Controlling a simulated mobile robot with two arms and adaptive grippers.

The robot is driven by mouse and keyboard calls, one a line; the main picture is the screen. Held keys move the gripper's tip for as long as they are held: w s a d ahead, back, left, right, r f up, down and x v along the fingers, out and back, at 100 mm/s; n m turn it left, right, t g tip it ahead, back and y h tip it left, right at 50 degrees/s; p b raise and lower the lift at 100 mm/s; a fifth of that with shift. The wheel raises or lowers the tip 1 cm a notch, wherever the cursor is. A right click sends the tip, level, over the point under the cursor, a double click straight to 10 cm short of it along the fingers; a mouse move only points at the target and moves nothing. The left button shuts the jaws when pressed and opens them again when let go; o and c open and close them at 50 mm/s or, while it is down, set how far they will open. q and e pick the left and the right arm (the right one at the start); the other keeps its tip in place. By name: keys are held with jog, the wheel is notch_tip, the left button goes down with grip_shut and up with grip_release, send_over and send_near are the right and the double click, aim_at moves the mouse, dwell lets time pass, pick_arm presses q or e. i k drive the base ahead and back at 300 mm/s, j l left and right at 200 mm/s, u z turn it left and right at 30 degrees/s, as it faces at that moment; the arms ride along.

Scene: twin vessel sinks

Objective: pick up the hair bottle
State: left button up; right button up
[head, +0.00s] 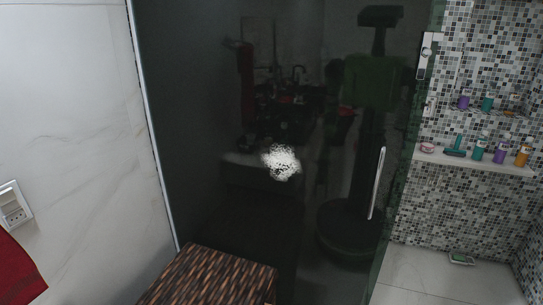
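Several small bottles stand in the tiled shower at the right of the head view. On the white ledge (475,164) are a teal-green bottle (479,149), a purple bottle (500,151) and an orange bottle (522,154). A glass shelf above holds a purple bottle (464,102), a teal bottle (487,104) and an orange-brown item (513,104). They are too small for me to tell which one is the hair bottle. Neither of my grippers is in view.
A dark glass shower panel (230,110) with a long handle (377,183) fills the middle and reflects the room. A brown woven hamper (213,277) stands before it. A red towel (17,275) hangs at left. The shower floor (430,270) looks mostly clear.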

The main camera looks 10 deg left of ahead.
aim_at(514, 97)
jog(key=i+l+z, duration=0.25)
jog(key=i+l, duration=0.25)
jog(key=l, duration=0.2)
jog(key=i+l+z, duration=0.25)
jog(key=i+l, duration=0.3)
jog(key=i+l+z, duration=0.2)
jog(key=i+l, duration=0.35)
jog(key=i+l+z, duration=0.25)
jog(key=i+l, duration=0.15)
jog(key=i, duration=0.25)
